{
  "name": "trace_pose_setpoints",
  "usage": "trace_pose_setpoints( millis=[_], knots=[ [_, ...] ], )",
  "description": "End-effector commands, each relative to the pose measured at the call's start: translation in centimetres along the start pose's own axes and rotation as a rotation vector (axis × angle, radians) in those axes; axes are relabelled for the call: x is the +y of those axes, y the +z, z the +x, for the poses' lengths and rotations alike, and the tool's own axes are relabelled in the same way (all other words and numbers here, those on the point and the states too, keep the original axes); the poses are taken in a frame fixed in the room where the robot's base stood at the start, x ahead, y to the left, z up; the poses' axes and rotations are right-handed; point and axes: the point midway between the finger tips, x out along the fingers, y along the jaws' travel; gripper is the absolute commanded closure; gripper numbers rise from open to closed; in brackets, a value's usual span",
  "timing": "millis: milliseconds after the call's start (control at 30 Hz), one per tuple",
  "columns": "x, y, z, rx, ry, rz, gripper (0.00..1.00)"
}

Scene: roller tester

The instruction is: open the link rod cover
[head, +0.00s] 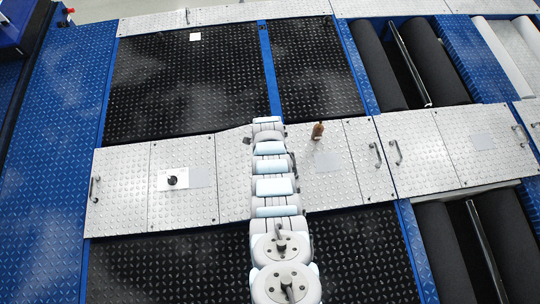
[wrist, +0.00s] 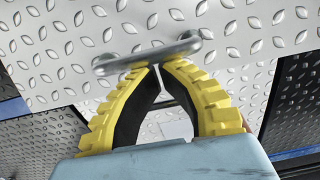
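In the wrist view, my gripper (wrist: 157,67) has two yellow ribbed fingers with black inner pads. Its fingertips meet almost completely, with only a thin gap. They are at the lower edge of a grey metal bar handle (wrist: 148,53), which runs across just beyond them. I cannot tell whether they touch it. The handle is on a silvery tread-plate panel (wrist: 60,50); I cannot tell which panel in the head view this is. In the head view, silvery covers (head: 125,180) lie flat in a row across the middle. My arm hides part of this row, and my gripper cannot be made out there.
Other handles show in the head view at the left end (head: 95,188) and right of centre (head: 376,154). A small brown object (head: 318,131) stands on a cover, and a black knob-like object (head: 172,180) lies on a white sheet. Dark rollers (head: 440,60) sit in pits at right.

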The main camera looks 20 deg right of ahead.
Motion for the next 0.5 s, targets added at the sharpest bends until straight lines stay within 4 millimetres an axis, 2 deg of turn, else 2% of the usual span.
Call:
trace_pose_setpoints(
  millis=[267,500],
  knots=[
    [0.0,0.1,-0.9,-0.002,0.000,-0.001,1.00],
    [0.1,-0.2,-3.2,0.000,0.001,0.000,1.00]
  ],
)
